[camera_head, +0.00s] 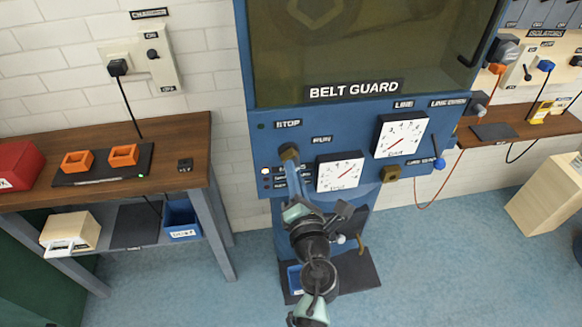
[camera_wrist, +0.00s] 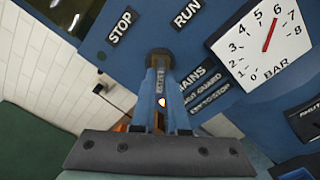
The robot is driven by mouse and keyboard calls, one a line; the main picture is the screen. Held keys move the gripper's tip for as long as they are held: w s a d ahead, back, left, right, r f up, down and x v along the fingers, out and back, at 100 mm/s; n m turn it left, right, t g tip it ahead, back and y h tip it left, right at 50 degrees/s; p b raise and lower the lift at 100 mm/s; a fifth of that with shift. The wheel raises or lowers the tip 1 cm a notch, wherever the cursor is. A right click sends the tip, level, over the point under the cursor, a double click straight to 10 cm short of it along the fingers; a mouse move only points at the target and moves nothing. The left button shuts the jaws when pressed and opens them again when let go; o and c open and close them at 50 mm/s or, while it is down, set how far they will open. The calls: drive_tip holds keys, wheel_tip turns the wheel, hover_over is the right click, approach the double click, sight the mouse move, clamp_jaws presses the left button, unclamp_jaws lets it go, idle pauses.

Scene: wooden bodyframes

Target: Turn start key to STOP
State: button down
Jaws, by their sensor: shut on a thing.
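The start key (camera_head: 289,151) is a small dark brass-brown piece on the front of the blue belt guard panel (camera_head: 285,112). It also shows in the wrist view (camera_wrist: 160,55). The STOP label (camera_head: 288,124) is above it and the RUN label (camera_head: 322,139) is to its upper right. My gripper (camera_head: 294,165) reaches up from below and is shut on the key. In the wrist view the blue fingers (camera_wrist: 160,78) close together at the key. The fingers hide part of the key, and I cannot tell which label it points to.
A white dial gauge (camera_head: 340,172) is close to the right of the key; another gauge (camera_head: 401,135) is further right. A brass padlock-like piece (camera_head: 391,174) and a blue-knobbed lever (camera_head: 439,163) sit low on the panel. A wooden bench (camera_head: 183,140) stands at the left.

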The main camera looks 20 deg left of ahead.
drive_tip(key=n+b, duration=0.1)
drive_tip(key=n, duration=0.2)
drive_tip(key=shift+n, duration=0.4)
drive_tip(key=n+b, duration=0.2)
drive_tip(key=n, duration=0.4)
drive_tip(key=shift+f, duration=0.1)
drive_tip(key=c, duration=0.8)
unclamp_jaws()
drive_tip(key=shift+c, duration=0.2)
